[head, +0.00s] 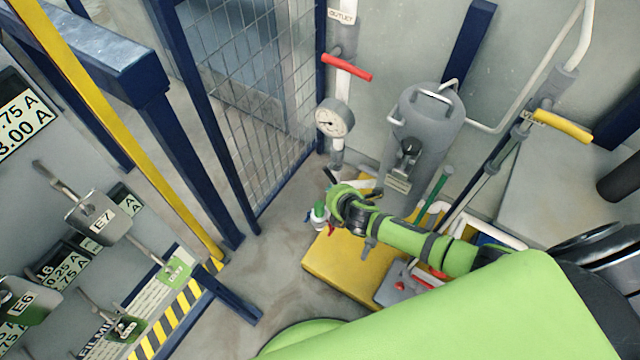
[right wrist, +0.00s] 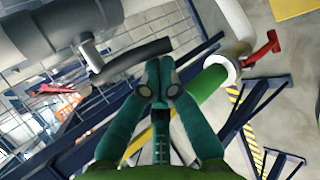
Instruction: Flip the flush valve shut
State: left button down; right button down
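A black lever handle (right wrist: 136,62) on a grey pipe fitting (right wrist: 92,52) is in the right wrist view, just beyond my fingertips. It may be the flush valve's handle; no label on it is readable. In the head view a small dark lever (head: 329,175) sits below the gauge, close to my right gripper (head: 338,196). In the right wrist view the gripper's teal fingers (right wrist: 160,82) are together at the tips, with nothing seen between them. Whether they touch the lever I cannot tell. My left gripper is out of view.
A red handle (head: 347,67) labelled OUTLET and a pressure gauge (head: 334,118) are above. A grey tank (head: 425,125), yellow handle (head: 563,126) and green handle (head: 437,188) are right. A yellow block (head: 345,265) lies below. Mesh fence (head: 255,100) stands left.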

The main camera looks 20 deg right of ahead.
jog(key=g+p, duration=0.1)
jog(key=p, duration=0.1)
jog(key=r+g+h+p, duration=0.1)
jog(key=p, duration=0.1)
jog(key=n+g+h+p, duration=0.1)
jog(key=p, duration=0.1)
jog(key=shift+s+d+r+p, duration=0.25)
jog(key=shift+d+r+p, duration=0.1)
dwell(0.7)
jog(key=shift+s+d+r+n+g+h+p, duration=0.15)
jog(key=shift+r+g+h+p, duration=0.15)
jog(key=shift+g+p, duration=0.25)
jog(key=shift+w+r+n+g+h+p, duration=0.1)
jog(key=shift+r+n+g+h+p, duration=0.1)
jog(key=shift+g+h+p, duration=0.35)
dwell(0.3)
jog(key=shift+r+p, duration=0.4)
jog(key=shift+p, duration=0.15)
dwell(4.0)
